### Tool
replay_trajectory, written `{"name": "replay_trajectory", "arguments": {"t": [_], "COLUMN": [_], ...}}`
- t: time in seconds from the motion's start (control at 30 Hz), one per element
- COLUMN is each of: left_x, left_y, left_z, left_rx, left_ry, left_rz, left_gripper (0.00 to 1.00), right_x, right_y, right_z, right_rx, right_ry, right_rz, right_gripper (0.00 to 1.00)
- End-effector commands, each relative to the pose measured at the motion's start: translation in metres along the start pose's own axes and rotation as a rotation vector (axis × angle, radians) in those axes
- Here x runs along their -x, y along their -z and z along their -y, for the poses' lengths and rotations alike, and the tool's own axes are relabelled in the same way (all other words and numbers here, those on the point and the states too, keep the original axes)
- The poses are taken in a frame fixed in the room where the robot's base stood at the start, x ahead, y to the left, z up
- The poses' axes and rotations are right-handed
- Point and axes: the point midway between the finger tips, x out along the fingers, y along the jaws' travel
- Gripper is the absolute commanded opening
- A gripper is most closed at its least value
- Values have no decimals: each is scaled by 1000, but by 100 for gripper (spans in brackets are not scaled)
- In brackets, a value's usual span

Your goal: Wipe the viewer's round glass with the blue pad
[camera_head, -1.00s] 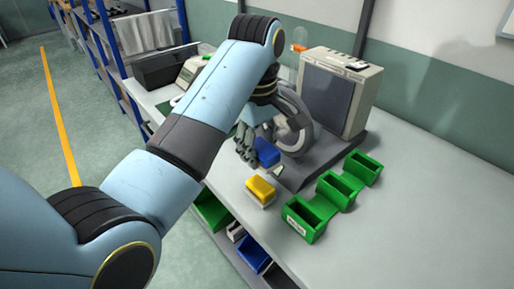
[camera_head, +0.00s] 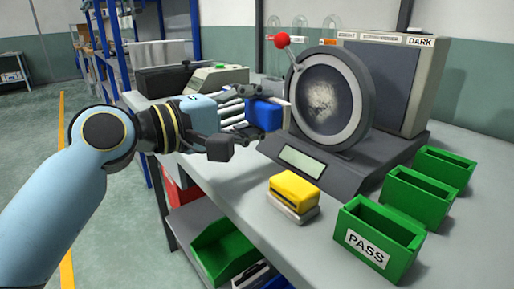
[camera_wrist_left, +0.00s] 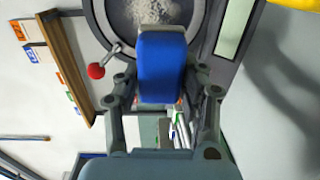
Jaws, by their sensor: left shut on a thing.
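The viewer's round glass (camera_head: 323,100) is dark in a grey ring, with a pale cloudy smudge in its middle. It faces forward on a dark base, with a red-knobbed lever (camera_head: 282,41) at its upper left. My left gripper (camera_head: 242,126) is shut on the blue pad (camera_head: 265,115), just left of the ring. In the left wrist view the blue pad (camera_wrist_left: 162,68) sits between the fingers, its far end overlapping the lower part of the glass (camera_wrist_left: 150,12). Whether it touches the glass cannot be told. My right gripper is not in view.
A yellow-topped block (camera_head: 294,189) lies on the bench in front of the base. Several green bins stand at the right, the nearest labelled PASS (camera_head: 372,240). A grey box marked DARK (camera_head: 408,80) stands behind the viewer. A shelf rack is at the left.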

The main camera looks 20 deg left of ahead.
Motion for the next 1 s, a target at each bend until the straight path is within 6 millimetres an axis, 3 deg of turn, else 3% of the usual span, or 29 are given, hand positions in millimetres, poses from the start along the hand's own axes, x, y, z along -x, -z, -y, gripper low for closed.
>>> {"name": "replay_trajectory", "arguments": {"t": [0.03,0.23,0.7,1.0], "left_x": [2,2,-44,-54], "left_y": [-1,-2,-2,-2], "left_z": [4,-4,-6,-8], "left_rx": [0,1,2,1], "left_ry": [-17,-55,-54,-52], "left_rz": [0,-5,-5,-4], "left_gripper": [14,14,14,14], "right_x": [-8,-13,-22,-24], "right_y": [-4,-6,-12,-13], "right_z": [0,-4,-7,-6], "right_rx": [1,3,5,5], "right_ry": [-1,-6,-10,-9], "right_rz": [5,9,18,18], "right_gripper": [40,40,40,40]}}
